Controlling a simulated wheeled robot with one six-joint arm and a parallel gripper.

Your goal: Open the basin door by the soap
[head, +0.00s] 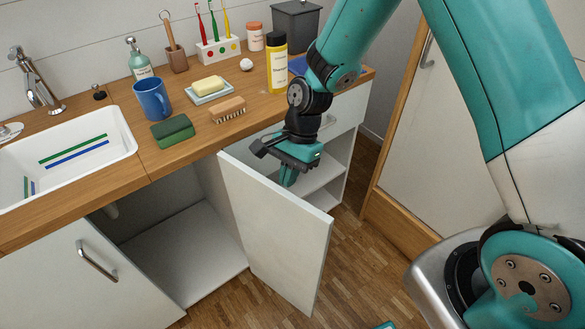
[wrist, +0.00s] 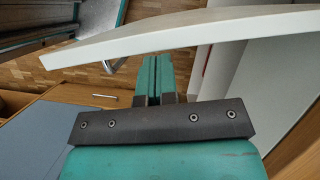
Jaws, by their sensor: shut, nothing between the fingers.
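The basin (head: 118,140) is a white sink set in the wooden counter at the left. A white door (head: 275,225) below the counter stands swung wide open, angled out over the floor, with an open cabinet space to its left. No handle shows on its visible face. A yellow soap bar (head: 208,84) lies on a pale dish, and a green soap bottle (head: 139,62) stands behind the blue mug. My gripper (head: 289,180) is shut and empty, pointing down behind the door's top edge. In the wrist view its fingertips (wrist: 154,62) are close to the door (wrist: 190,35); contact is unclear.
Another white door with a metal handle (head: 97,262) is at lower left. Open shelves (head: 318,180) and a drawer (head: 345,118) are behind my gripper. A blue mug (head: 152,98), green sponge (head: 172,131) and brush (head: 228,110) sit near the counter edge. A tall cabinet (head: 440,130) stands at right.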

